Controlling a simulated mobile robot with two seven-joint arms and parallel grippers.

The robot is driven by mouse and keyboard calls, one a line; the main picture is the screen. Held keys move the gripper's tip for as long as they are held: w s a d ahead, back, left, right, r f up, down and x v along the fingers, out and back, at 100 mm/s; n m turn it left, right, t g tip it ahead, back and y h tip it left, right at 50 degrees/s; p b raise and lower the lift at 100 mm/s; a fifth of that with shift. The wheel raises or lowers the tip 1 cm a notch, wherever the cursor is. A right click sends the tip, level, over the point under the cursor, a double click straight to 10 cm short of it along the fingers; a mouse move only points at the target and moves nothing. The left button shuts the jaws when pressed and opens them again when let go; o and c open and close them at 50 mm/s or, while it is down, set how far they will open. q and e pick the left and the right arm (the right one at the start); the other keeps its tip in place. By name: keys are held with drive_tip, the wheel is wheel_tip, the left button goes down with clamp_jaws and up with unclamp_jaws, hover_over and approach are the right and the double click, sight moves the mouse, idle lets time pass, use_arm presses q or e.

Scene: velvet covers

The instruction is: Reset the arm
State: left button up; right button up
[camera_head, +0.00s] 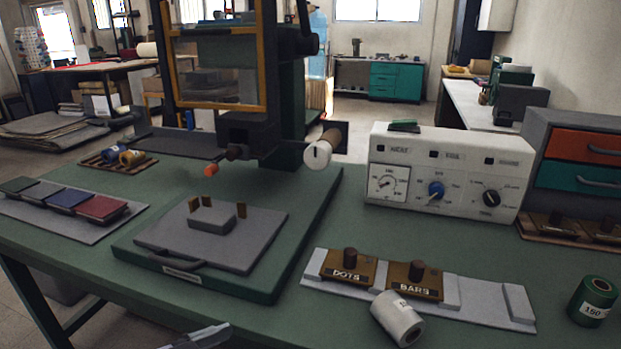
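A hot-press machine (247,130) with a dark column and a yellow-framed clear guard stands on the green bench. A lever with a pale round end (318,155) sticks out at its right side, and a small orange-red tip (211,170) shows at its left. Below is a grey plate (240,245) with a handle, a raised grey block and small brass pieces, on a green base. A pale grey part, apparently the tip of my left gripper (205,337), shows at the bottom edge. Its opening cannot be made out. My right gripper is out of view.
A white control box (447,172) with knobs stands right of the press. Brass stamps DOTS (346,268) and BARS (413,281) sit on a grey strip, with a white roll (397,318) in front. A green roll (593,301) is at right; coloured covers (70,197) lie left.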

use_arm(q)
drive_tip(key=s+a+f+n+y+p, duration=0.5)
drive_tip(key=s+a+f+y, duration=0.3)
drive_tip(key=s+f, duration=0.4)
wheel_tip(320, 180, down, 2)
drive_tip(key=shift+a+f+n+p, duration=0.2)
drive_tip(key=shift+a+n+p, duration=0.1)
drive_tip(key=shift+a+p, duration=0.25)
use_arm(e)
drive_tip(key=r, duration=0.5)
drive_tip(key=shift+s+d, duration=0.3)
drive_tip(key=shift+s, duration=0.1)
use_arm(q)
drive_tip(key=shift+w, duration=0.1)
drive_tip(key=shift+c, duration=0.3)
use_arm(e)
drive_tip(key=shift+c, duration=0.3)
